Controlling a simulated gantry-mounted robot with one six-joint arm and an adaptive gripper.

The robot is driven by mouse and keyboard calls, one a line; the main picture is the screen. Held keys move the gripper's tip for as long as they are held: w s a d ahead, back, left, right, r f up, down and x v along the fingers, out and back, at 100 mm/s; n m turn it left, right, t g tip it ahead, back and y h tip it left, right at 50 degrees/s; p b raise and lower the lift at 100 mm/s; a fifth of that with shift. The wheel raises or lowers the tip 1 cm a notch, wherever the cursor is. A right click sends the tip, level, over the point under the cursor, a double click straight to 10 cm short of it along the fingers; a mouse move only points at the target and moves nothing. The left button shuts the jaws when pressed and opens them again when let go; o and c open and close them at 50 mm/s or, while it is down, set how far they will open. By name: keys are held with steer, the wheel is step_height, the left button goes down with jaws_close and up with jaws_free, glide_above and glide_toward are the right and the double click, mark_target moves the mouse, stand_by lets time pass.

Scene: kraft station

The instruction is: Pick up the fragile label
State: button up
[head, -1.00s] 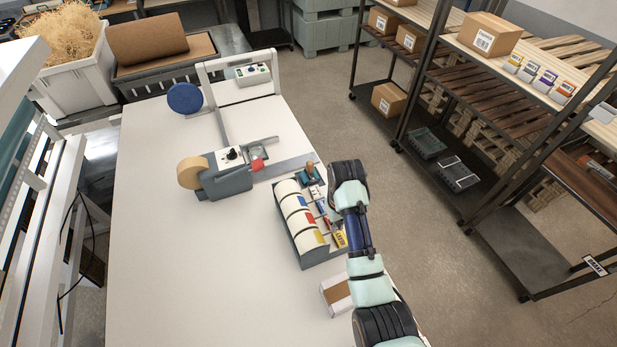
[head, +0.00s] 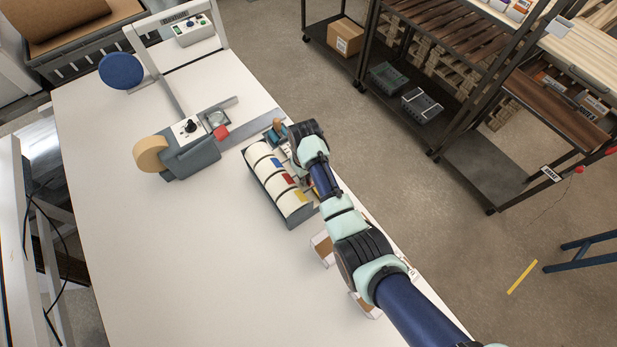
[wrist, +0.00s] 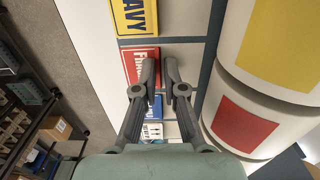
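The fragile label (wrist: 136,64) is a red card with white letters, partly readable, in the wrist view. It lies in a slot of the label rack (wrist: 183,53). My gripper (wrist: 161,68) is over the label's right end, with a narrow empty gap between its fingertips. The left finger covers part of the label; I cannot tell if it touches. In the head view, my arm hides the gripper and most of the label rack.
A yellow label (wrist: 134,16) sits beyond the red one, and a blue label (wrist: 157,108) is nearer my wrist. Large label rolls (wrist: 245,120) stand close to the right. A tape dispenser (head: 190,160) stands left on the table (head: 190,260), which has clear room in front.

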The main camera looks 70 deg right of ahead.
steer(key=shift+f, duration=0.1)
jaws_close()
step_height(320, 180, up, 20)
steer(key=p, duration=0.9)
